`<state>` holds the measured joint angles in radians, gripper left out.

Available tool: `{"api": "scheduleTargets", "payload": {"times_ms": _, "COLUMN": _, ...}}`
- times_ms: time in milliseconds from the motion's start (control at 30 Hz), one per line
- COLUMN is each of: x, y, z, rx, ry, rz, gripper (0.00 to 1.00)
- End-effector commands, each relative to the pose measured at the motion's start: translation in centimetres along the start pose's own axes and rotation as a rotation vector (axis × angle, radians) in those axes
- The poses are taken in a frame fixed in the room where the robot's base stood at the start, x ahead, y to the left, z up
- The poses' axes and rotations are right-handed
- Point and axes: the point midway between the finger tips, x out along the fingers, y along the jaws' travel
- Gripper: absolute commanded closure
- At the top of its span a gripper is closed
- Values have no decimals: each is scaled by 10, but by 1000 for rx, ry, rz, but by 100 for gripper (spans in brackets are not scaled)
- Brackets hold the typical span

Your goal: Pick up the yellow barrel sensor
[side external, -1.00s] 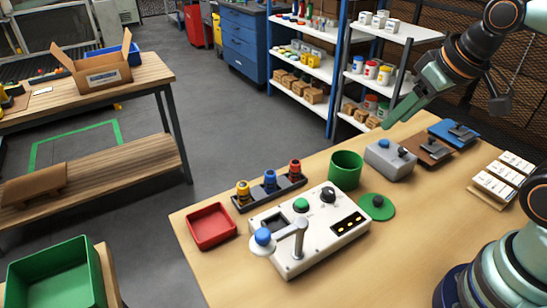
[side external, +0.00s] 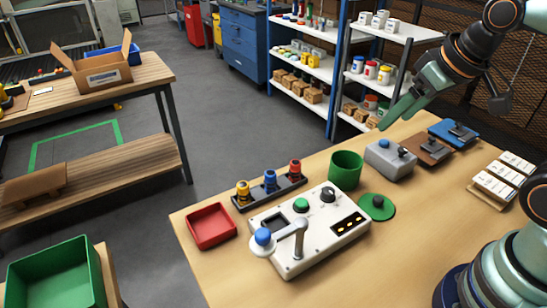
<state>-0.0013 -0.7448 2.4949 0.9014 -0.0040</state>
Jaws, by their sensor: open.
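The yellow barrel sensor (side external: 242,191) stands upright in the left end of a dark rack (side external: 264,197) on the wooden table. A blue barrel sensor (side external: 269,180) and a red one (side external: 295,169) stand beside it in the same rack. My gripper (side external: 394,116) is green and hangs at the upper right, above the table's far edge. It is well apart from the yellow sensor, open and empty. Its two fingers overlap in this view, so the gap between them hardly shows.
A white control box (side external: 312,238) with a raised lever stands in front of the rack. A red tray (side external: 211,227) lies left of it. A green cup (side external: 345,169), a green disc (side external: 377,207) and a grey box (side external: 389,160) stand to the right. The table's near middle is clear.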

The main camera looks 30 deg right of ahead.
Motion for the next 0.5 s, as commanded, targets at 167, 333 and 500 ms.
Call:
{"api": "scheduleTargets", "payload": {"times_ms": 167, "x": 0, "y": -10, "z": -20, "rx": -95, "ry": -38, "rz": -16, "gripper": 27}}
{"api": "scheduleTargets", "payload": {"times_ms": 333, "x": 6, "y": -32, "z": -57, "rx": -289, "ry": -103, "rz": -51, "gripper": 27}}
{"api": "scheduleTargets", "payload": {"times_ms": 500, "x": 22, "y": -60, "z": -92, "rx": -494, "ry": -166, "rz": -93, "gripper": 27}}
